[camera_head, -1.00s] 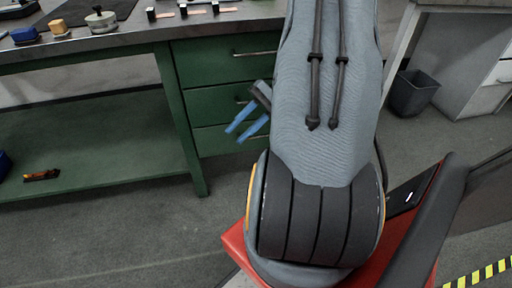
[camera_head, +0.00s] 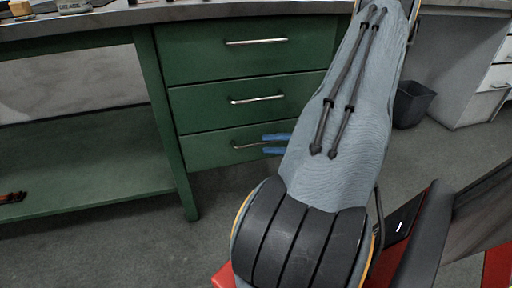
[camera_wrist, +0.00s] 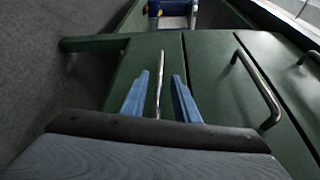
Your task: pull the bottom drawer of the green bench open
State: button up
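The green bench (camera_head: 187,190) has a stack of three drawers, all flush with its front. The bottom drawer (camera_head: 205,151) has a slim metal bar handle (camera_head: 247,146). My gripper (camera_head: 266,145) is at the right part of this handle in the head view, its blue fingers pointing left. In the wrist view the two blue fingers (camera_wrist: 161,74) are apart, one on each side of the bottom handle (camera_wrist: 160,85), with a visible gap to it on both sides. My forearm hides the right end of the bottom drawer in the head view.
The middle drawer handle (camera_head: 258,99) lies just above; it also shows right of my fingers in the wrist view (camera_wrist: 262,90). A green lower shelf (camera_head: 90,150) is at left. A dark bin (camera_head: 411,104) stands at right. The grey floor before the drawers is clear.

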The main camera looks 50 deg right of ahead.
aim_at(257, 144)
jog(key=shift+b+x, duration=0.7)
jog(key=shift+x, duration=2)
jog(key=shift+s+f, duration=0.1)
grip_shut()
